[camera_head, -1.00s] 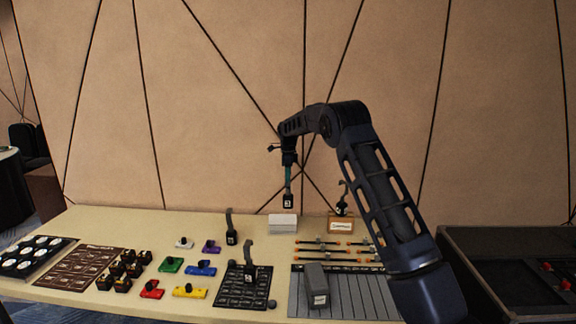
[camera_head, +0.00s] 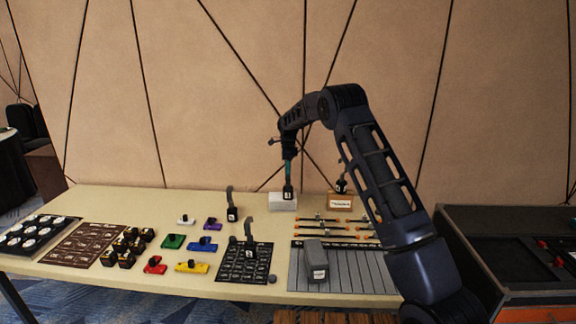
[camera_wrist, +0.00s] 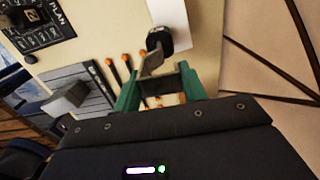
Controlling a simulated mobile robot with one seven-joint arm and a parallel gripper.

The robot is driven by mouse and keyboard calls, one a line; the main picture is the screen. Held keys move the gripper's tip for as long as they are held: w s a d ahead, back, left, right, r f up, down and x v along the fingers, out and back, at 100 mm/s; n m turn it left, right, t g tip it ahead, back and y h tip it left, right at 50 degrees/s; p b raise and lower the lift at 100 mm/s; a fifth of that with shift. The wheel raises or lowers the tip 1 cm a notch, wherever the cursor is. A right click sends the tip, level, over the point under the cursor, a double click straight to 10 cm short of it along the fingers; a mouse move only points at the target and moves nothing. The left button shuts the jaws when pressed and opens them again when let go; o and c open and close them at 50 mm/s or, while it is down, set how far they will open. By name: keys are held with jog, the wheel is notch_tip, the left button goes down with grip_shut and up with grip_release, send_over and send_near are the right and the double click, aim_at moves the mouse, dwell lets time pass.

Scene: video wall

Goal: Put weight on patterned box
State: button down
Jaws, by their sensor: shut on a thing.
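My gripper (camera_head: 289,174), with green fingers, is shut on the grey handle of a small black weight (camera_head: 288,192) with a white label. In the wrist view the weight (camera_wrist: 159,40) hangs upright beyond the fingertips (camera_wrist: 158,78). A pale white box (camera_head: 283,203) is directly below it at the table's back; its edge also shows in the wrist view (camera_wrist: 170,14). The weight's base overlaps the box top in the picture; I cannot tell whether they touch. No clear pattern can be made out on the box.
A brown labelled box (camera_head: 340,204) with another black weight (camera_head: 341,186) on it stands close to the right. Two more hooked weights (camera_head: 232,213) (camera_head: 249,243) stand to the front left. A grey block (camera_head: 316,262) lies on a grooved grey board (camera_head: 354,272).

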jog(key=c, duration=0.8)
grip_release()
jog(key=shift+f, duration=0.1)
